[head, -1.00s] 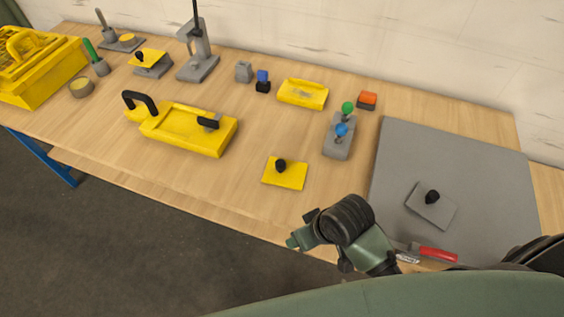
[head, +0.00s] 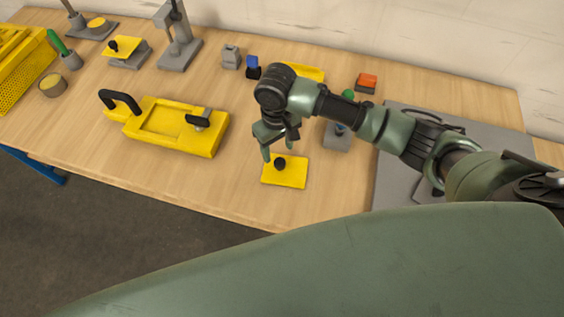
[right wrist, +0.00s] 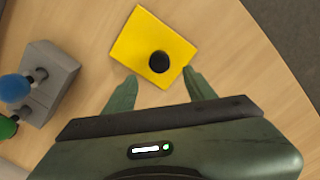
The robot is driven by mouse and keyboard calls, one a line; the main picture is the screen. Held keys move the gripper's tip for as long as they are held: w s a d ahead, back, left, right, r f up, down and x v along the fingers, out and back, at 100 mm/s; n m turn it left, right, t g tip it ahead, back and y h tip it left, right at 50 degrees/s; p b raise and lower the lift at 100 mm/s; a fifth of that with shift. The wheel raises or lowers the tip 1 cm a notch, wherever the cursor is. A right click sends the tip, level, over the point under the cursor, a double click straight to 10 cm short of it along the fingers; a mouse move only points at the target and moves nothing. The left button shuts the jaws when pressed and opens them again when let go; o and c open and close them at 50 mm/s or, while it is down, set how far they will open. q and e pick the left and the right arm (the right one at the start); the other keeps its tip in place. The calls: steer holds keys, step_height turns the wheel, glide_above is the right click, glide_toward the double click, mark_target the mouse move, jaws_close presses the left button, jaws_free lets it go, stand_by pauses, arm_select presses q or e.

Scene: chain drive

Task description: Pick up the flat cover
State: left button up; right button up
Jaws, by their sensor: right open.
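The flat cover (head: 285,173) is a thin yellow plate with a black knob (head: 280,163), lying on the table near its front edge. In the right wrist view the flat cover (right wrist: 143,40) and its round black knob (right wrist: 159,62) lie just beyond my fingertips. My right gripper (head: 279,154) is open and empty, above the cover. In the right wrist view its two green fingers (right wrist: 160,80) point at the cover, with the knob roughly centred between them. My left gripper is not in view.
A yellow housing with black handles (head: 168,125) stands to the left. A grey block with blue and green knobs (right wrist: 35,85) stands near the gripper, partly behind my arm in the head view. A grey mat (head: 392,180) lies at right.

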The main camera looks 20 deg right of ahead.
mark_target(280, 162)
steer(key=shift+s+f, duration=0.3)
steer(key=shift+f, duration=0.65)
steer(key=f, duration=0.1)
steer(key=f+p, duration=0.1)
steer(key=f, duration=0.1)
steer(key=shift+s+d+f+p, duration=0.15)
steer(key=shift+s+f+p, duration=0.1)
steer(key=shift+f+p, duration=0.1)
steer(key=shift+f, duration=0.55)
jaws_close()
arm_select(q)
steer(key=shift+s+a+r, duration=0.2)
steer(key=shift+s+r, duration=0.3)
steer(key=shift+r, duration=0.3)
